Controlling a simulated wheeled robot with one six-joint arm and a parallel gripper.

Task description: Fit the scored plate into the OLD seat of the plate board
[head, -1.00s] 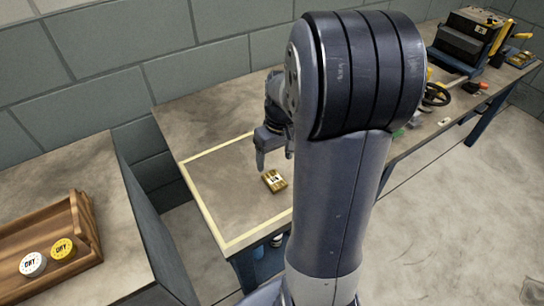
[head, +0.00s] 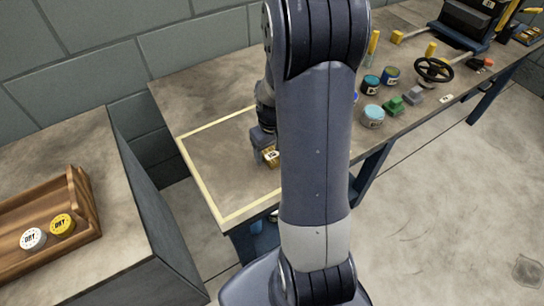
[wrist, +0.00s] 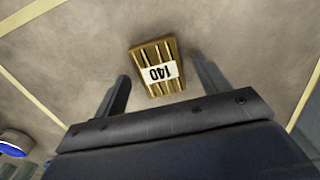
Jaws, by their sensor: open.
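A small brass plate (head: 272,159) with grooves across it lies flat on the bench inside a pale taped outline. In the wrist view the grooved plate (wrist: 155,60) carries a white label reading 140, upside down.
Several paint tins (head: 373,116), green and grey blocks (head: 394,104) and a black handwheel (head: 434,70) stand along the bench to the right. A dark machine (head: 468,22) is at its far end. A wooden tray (head: 82,220) with two round DRY pieces sits on the left table.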

